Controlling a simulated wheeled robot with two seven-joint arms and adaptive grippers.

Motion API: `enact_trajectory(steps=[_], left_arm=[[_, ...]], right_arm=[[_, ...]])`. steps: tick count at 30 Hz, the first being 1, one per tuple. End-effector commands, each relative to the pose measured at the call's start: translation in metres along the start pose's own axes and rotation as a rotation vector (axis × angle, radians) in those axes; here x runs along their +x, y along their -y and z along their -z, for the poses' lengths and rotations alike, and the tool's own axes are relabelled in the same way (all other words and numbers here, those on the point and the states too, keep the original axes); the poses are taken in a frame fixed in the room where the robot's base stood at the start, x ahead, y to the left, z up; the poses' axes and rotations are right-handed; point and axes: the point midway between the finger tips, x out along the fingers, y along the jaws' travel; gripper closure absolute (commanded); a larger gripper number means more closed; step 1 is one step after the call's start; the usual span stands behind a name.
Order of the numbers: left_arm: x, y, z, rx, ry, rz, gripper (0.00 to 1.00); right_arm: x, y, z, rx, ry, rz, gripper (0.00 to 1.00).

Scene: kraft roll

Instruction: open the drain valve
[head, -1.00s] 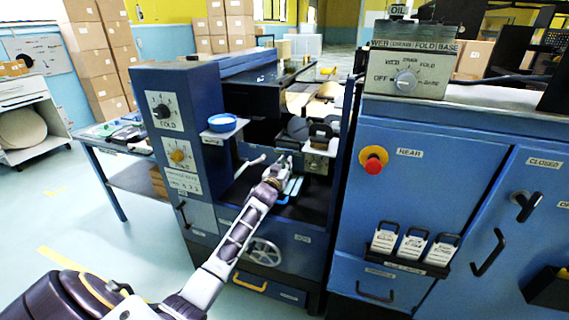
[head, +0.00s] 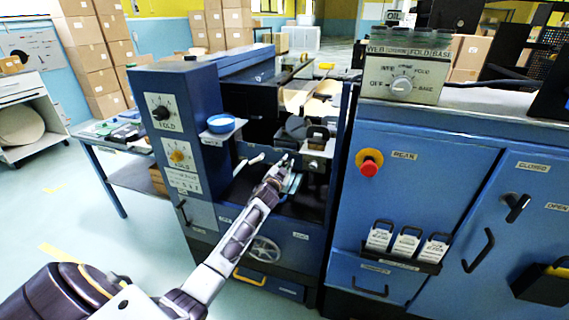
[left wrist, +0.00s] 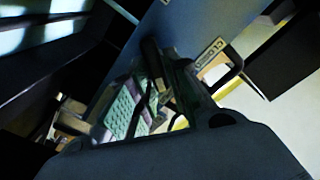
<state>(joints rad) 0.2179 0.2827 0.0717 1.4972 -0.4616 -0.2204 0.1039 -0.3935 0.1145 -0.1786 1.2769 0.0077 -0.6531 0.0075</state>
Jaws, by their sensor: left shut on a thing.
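My left gripper (head: 284,165) reaches into the open bay of the blue machine. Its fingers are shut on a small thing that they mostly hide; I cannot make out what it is. A pale teal piece (head: 293,184) shows just beside and below the fingers. In the left wrist view, a dark bar and a pale green ridged piece (left wrist: 124,112) show by the fingers (left wrist: 160,95). A pale lever (head: 249,160) sticks out left of the gripper. A grey handwheel (head: 265,250) is low on the machine's front. No label I can read marks the drain valve. My right gripper is out of view.
A blue control column (head: 175,125) with dials and a blue round dish (head: 221,123) stand left of the bay. At right are a red button (head: 369,163), a selector box (head: 403,75) and several tagged padlocks (head: 407,242). The floor at left is clear.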

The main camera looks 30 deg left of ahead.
Motion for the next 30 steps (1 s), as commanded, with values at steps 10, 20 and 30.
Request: enact_trajectory(steps=[10, 20, 30], left_arm=[[-0.0001, -0.0029, -0.001, 0.168, 0.001, -0.001, 1.0], [-0.0001, -0.0035, -0.0011, 0.195, 0.001, -0.001, 1.0], [-0.0001, -0.0034, -0.0009, 0.193, 0.001, -0.001, 0.65]], right_arm=[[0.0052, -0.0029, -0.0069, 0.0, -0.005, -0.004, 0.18], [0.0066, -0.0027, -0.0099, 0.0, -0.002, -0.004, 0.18], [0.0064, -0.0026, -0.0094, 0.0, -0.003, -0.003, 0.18]])
